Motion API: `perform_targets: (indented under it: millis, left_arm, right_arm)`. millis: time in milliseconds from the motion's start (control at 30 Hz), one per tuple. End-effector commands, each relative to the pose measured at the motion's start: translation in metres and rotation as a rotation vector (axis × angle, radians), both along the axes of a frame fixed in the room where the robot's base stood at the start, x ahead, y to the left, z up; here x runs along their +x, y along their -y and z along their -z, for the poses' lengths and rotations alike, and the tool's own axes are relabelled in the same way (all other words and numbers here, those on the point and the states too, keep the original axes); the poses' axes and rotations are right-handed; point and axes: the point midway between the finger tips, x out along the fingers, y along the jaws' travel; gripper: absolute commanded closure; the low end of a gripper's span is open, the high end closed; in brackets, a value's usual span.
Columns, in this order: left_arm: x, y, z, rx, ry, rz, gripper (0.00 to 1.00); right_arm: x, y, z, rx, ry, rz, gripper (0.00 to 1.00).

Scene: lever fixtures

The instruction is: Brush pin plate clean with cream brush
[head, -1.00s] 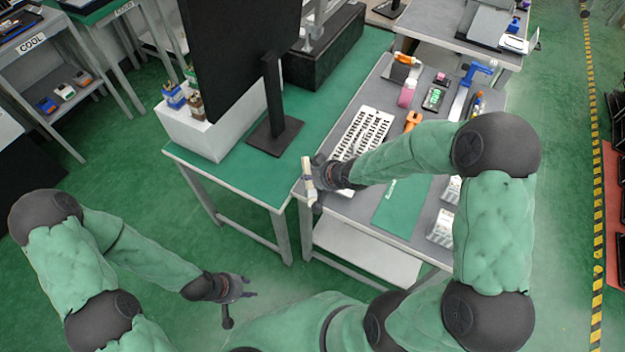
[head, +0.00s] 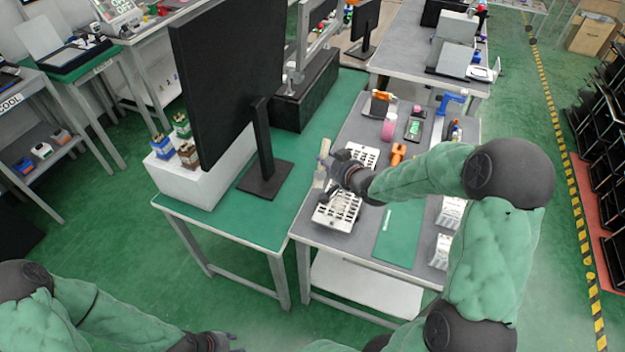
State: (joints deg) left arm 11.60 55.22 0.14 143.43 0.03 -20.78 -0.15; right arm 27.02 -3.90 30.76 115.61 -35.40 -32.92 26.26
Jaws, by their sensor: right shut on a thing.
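My right gripper (head: 332,172) is shut on the cream brush (head: 321,177), a small pale block at its fingertips. It is above the left edge of the grey table, over the pin plate (head: 335,212).
A black monitor (head: 225,85) stands on the green table (head: 232,222) left of the plate. A green mat (head: 397,238) lies right of the plate. An orange tool (head: 398,153), a pink cylinder (head: 389,128) and a blue tool (head: 452,98) are farther back.

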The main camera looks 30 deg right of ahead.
Motion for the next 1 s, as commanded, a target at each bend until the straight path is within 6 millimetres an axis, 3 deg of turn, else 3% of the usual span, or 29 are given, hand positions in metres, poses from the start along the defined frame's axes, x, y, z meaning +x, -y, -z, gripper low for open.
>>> perform_targets:
  millis: [100,233,700,1000]
  left_arm:
    - [0.0,0.0,0.001,0.0,0.0,0.0,0.6]
    - [0.0,0.0,0.003,0.0,0.0,0.0,0.6]
    - [0.0,0.0,0.035,0.0,0.0,0.0,0.6]
    - [0.0,0.0,0.039,0.0,0.0,0.0,0.6]
  right_arm:
    - [-0.004,0.011,-0.013,0.001,0.022,0.02,0.94]
    - [-0.005,0.014,-0.016,0.001,0.03,0.027,0.94]
    - [-0.005,0.014,0.026,0.001,0.029,0.027,0.94]
    - [-0.005,0.014,0.032,0.001,0.03,0.027,0.94]
